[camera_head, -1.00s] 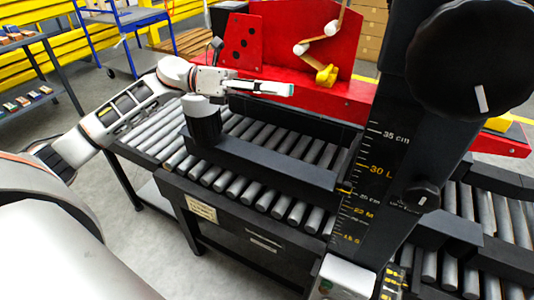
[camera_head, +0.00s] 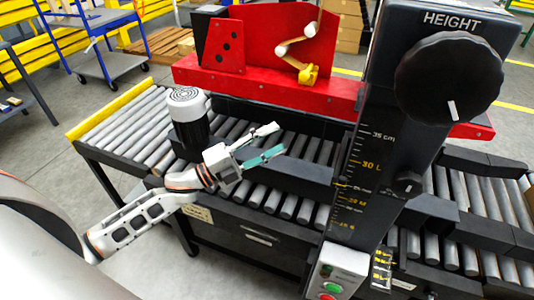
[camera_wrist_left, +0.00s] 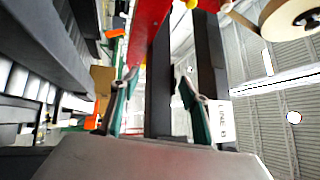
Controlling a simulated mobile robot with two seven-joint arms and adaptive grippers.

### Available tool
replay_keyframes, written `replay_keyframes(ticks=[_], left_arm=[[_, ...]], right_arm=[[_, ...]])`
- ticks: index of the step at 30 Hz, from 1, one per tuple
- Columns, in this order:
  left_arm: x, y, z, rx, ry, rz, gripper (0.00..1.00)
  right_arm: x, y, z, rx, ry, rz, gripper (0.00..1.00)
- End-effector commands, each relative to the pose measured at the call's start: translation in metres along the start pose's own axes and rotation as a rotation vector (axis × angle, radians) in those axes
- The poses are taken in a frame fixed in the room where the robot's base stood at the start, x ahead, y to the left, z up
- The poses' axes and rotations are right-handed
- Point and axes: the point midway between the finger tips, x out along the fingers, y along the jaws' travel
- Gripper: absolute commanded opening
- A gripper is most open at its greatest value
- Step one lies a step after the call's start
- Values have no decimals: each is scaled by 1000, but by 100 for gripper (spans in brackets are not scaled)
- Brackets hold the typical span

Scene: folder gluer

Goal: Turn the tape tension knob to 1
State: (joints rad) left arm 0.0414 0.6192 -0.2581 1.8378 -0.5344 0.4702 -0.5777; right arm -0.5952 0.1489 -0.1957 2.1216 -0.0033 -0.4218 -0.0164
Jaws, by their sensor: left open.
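I cannot make out a label reading tape tension in either view. The red tape unit (camera_head: 285,45) stands behind the conveyor, with white rollers, a tan tape strand and a yellow part (camera_head: 308,74) on its face. A small black knob (camera_head: 408,184) with a pale mark sits on the black height column. My left gripper (camera_head: 274,143) is open and empty above the rollers, in front of the red unit and left of the column, touching neither. Its spread fingers also show in the left wrist view (camera_wrist_left: 156,82), with nothing between them. My right gripper is not in view.
The black column (camera_head: 365,130) carries a large HEIGHT dial (camera_head: 450,78) and a centimetre scale. A control box (camera_head: 333,278) with green and red buttons is below. A black and white cylinder (camera_head: 188,118) stands beside my left wrist. A tape roll (camera_wrist_left: 292,18) shows in the wrist view.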

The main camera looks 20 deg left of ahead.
Motion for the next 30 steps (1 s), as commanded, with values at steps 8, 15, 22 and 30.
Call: replay_keyframes(ticks=[8,15,22,30], left_arm=[[-14,28,-4,-163,-107,29,46],[-18,34,-5,-200,-130,36,46],[-17,34,-5,-198,-128,36,45],[-9,26,-10,-223,-106,28,45]], right_arm=[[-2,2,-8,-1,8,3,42],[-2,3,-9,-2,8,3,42],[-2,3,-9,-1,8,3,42],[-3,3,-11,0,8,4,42]])
